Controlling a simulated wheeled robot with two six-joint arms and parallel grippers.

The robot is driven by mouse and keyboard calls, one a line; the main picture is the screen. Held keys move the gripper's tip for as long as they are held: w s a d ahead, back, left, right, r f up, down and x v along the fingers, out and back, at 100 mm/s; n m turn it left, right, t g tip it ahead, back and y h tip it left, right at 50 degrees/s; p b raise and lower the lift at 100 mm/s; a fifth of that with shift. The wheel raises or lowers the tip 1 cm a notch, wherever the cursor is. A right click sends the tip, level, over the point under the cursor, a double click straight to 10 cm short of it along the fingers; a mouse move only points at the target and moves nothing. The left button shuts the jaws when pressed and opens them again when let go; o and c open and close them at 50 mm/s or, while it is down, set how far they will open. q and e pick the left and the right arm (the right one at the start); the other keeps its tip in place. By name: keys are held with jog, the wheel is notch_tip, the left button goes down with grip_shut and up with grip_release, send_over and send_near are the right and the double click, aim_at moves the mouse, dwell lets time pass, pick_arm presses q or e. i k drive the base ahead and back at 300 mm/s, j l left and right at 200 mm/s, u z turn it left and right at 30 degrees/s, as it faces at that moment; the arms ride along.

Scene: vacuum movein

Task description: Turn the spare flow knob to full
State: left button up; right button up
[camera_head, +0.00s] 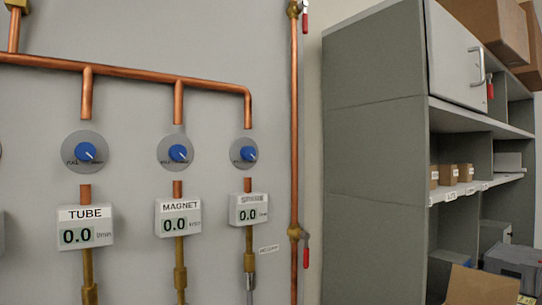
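The spare flow knob (248,154) is a blue knob with a pale pointer line on a round grey plate, the rightmost of the knobs in view. Its pointer slants toward the lower right. The meter below it (248,208) reads 0.0, and its label is blurred. The magnet knob (178,153) and the tube knob (85,152) are to its left, above meters that read 0.0 l/min. Neither gripper is in view.
A vertical copper pipe with red-handled valves (294,150) runs right of the spare knob. A grey cabinet (375,160) stands further right, with small boxes on its shelf (470,190) and cardboard boxes (490,25) on top. A cardboard piece (482,287) is at the lower right.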

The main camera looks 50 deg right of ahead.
aim_at(247, 152)
jog(key=z, duration=1.35)
